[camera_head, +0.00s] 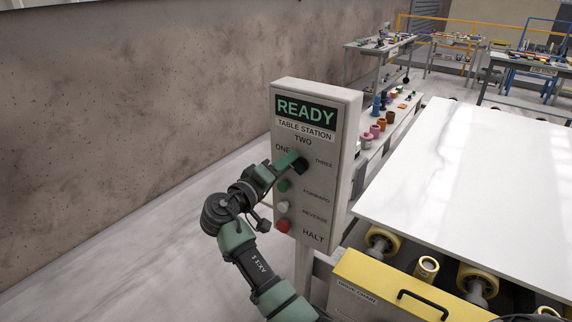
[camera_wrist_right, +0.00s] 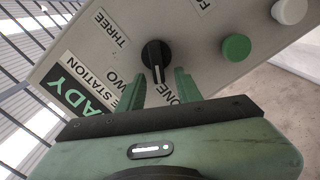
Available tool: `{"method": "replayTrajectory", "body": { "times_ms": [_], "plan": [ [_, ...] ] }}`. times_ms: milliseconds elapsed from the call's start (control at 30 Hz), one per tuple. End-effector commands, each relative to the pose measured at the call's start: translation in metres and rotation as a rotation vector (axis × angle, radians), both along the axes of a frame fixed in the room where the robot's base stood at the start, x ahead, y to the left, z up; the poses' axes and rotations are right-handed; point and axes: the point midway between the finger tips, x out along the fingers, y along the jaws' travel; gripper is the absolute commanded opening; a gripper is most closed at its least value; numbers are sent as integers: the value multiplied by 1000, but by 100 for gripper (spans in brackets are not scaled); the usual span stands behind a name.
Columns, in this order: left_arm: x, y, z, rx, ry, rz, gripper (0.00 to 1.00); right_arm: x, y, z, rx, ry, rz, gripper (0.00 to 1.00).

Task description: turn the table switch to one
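The table switch is a black rotary knob (camera_head: 300,166) on a grey control panel (camera_head: 345,125), among the labels ONE, TWO and THREE. It also shows in the right wrist view (camera_wrist_right: 156,60), where its white pointer mark lies between TWO and ONE. My right gripper (camera_head: 289,160) is at the panel, its fingers partly covering the knob in the head view. In the right wrist view its green fingers (camera_wrist_right: 157,84) are apart, one on each side of the knob's pointer end, with gaps visible. My left gripper is not in view.
Below the knob are a green FORWARD button (camera_head: 284,186), a white REVERSE button (camera_head: 283,207) and a red HALT button (camera_head: 283,226). Left of the panel is open floor.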

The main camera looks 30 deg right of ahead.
Motion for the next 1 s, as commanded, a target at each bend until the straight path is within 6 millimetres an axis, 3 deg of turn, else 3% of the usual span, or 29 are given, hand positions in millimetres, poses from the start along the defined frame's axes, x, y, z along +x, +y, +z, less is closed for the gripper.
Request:
{"method": "replayTrajectory", "body": {
  "times_ms": [300, 500, 1000],
  "plan": [
    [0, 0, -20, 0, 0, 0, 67, -19, 47, -4, 4, -1, 3, 35],
    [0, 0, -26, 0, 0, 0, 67, -27, 67, -3, 2, 1, 1, 35],
    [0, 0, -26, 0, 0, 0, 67, -29, 70, -1, 0, 1, 0, 35]
  ]
}}
